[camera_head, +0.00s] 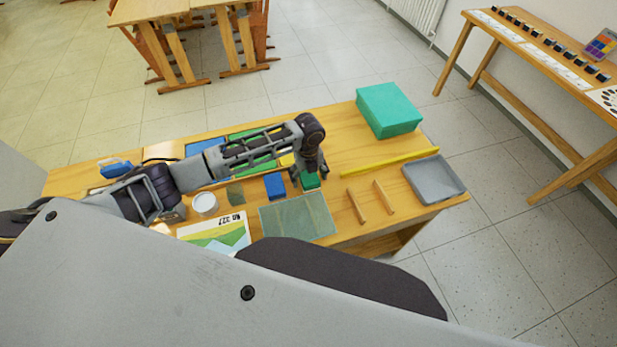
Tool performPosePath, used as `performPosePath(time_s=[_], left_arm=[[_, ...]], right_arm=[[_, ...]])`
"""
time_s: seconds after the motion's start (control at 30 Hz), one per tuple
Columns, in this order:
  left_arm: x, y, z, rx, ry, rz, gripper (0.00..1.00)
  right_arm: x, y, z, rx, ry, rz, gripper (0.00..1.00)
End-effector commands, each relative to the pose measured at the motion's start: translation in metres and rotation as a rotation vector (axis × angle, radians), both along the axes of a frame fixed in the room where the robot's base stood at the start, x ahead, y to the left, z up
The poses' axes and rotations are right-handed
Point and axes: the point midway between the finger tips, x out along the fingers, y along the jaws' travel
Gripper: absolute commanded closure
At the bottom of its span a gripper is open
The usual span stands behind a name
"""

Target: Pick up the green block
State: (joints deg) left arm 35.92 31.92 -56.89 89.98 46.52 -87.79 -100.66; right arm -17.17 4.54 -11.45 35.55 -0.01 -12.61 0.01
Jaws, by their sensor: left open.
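The small green block (311,183) lies on the wooden table, to the right of a blue block (275,186). My left gripper (311,170) points down right above the green block and hides part of it. Its jaws are open, and I cannot tell whether the fingers stand around the block or just over it. My right gripper does not show.
Near the blocks lie a green translucent mat (298,217), two wooden sticks (357,206), a yellow bar (388,162) and a grey tray (434,178). A large teal box (388,110) stands at the back right. A white cup (205,204) and a picture sheet (215,234) are at left.

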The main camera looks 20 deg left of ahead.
Motion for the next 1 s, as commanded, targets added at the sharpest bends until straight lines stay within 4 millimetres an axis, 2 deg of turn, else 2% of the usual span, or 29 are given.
performPosePath(time_s=[0.3,0.7,1.0], left_arm=[[0.0001,0.0002,0.0003,0.000,0.000,0.000,0.19],[0.0001,0.0003,0.0004,0.000,0.000,0.000,0.71],[0.0004,0.0004,0.0019,0.001,-0.001,0.001,0.71]], right_arm=[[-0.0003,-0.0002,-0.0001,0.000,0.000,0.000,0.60],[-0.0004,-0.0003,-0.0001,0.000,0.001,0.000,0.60],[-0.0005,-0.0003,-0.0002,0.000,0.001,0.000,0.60]])
